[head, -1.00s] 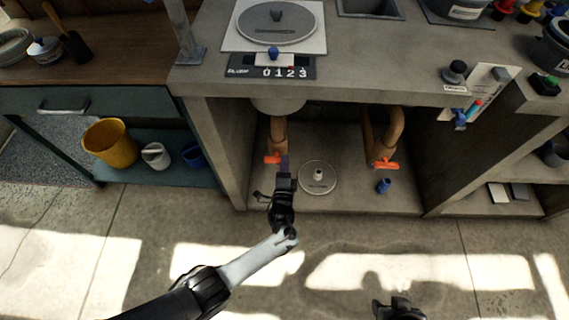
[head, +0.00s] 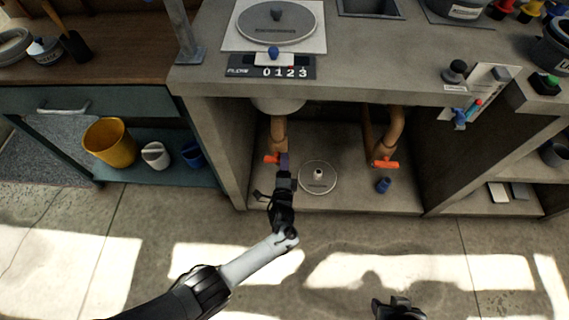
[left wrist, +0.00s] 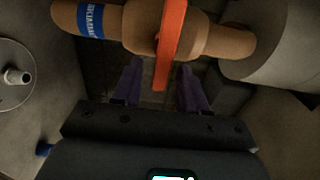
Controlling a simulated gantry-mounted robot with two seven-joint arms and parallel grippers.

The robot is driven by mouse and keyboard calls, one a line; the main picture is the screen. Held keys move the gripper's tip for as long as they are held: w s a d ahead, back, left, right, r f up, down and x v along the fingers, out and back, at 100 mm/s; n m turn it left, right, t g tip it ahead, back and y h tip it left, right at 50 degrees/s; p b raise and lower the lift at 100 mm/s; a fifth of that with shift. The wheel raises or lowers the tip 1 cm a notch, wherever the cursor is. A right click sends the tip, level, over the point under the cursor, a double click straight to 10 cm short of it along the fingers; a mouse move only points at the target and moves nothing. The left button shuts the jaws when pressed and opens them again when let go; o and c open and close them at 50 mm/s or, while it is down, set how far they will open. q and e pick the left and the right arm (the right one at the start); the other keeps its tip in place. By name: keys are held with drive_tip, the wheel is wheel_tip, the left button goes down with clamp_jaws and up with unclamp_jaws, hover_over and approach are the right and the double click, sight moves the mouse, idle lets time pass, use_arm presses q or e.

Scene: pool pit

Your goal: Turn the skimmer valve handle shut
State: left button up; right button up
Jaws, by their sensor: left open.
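The skimmer valve handle is an orange bar (left wrist: 170,45) on a tan pipe (left wrist: 120,25) with a blue lettered band (left wrist: 90,19). In the left wrist view the bar stands crosswise to the pipe, its near end between my two purple fingertips. My left gripper (left wrist: 160,88) is open around that end, with visible gaps on both sides. In the head view this handle (head: 271,159) is partly hidden by my left gripper (head: 284,160), under the counter. My right arm's dark end (head: 398,308) shows at the bottom edge; its jaws are unclear.
A second orange handle (head: 386,164) sits on the right pipe, with a blue cup-like piece (head: 383,185) below it. A round white lid (head: 318,177) lies on the cabinet floor. A concrete side wall (head: 228,150) bounds the bay on the left.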

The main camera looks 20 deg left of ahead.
use_arm(q)
drive_tip(key=p+v, duration=0.5)
drive_tip(key=v, duration=0.5)
drive_tip(key=shift+s, duration=0.35)
drive_tip(key=shift+d, duration=0.1)
